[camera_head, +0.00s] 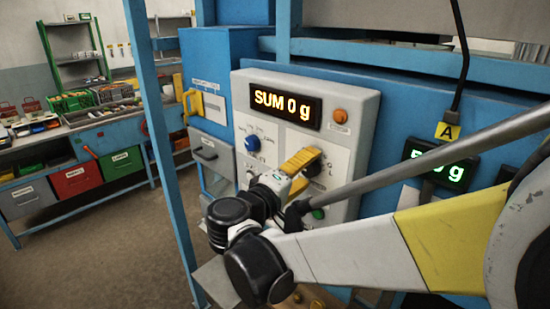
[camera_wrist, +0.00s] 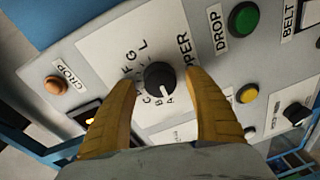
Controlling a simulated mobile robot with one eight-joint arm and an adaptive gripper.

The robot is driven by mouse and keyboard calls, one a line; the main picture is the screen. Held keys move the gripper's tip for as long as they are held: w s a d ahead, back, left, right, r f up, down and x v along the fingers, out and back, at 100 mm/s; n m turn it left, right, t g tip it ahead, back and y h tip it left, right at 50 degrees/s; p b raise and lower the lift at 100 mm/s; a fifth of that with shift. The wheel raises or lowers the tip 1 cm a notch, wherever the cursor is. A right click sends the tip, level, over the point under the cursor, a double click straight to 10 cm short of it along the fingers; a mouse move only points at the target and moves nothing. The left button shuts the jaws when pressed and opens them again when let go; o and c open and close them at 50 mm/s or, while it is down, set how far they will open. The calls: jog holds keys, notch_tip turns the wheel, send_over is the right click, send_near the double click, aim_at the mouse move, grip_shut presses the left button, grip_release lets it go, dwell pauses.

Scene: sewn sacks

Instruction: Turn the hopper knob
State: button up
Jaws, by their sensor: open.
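The hopper knob (camera_wrist: 159,77) is round and black with a white pointer mark, on a pale plate ringed with letters. The pointer is toward the lower side, near the letters A and B. The word beside it is partly hidden; "PPER" shows. My gripper (camera_wrist: 161,80) is open, with one yellow finger on each side of the knob. Gaps show between both fingers and the knob in the wrist view; depth is hard to tell. In the head view my gripper (camera_head: 298,165) is at the control panel (camera_head: 355,125) and covers much of the knob area.
An orange button (camera_wrist: 56,85) marked CROP, a green button (camera_wrist: 243,18) marked DROP, a yellow button (camera_wrist: 247,94) and another black knob (camera_wrist: 296,113) surround the plate. A display (camera_head: 286,106) reads "SUM 0 g". A blue knob (camera_head: 252,143) is left of my gripper.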

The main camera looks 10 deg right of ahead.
jog(key=v, duration=1.2)
jog(key=shift+d, duration=0.1)
jog(key=s+d+f+g+y+b, duration=0.35)
jog(key=d+f+b, duration=0.55)
jog(key=f, duration=0.7)
jog(key=s+f+m+y+b, duration=0.5)
jog(key=s+f+y+b, duration=0.2)
jog(key=f, duration=0.7)
jog(key=shift+s+m+g+y, duration=0.45)
jog(key=shift+s+y, duration=0.45)
jog(key=shift+y, duration=0.35)
jog(key=shift+a+f, duration=0.1)
jog(key=shift+a, duration=0.05)
grip_shut()
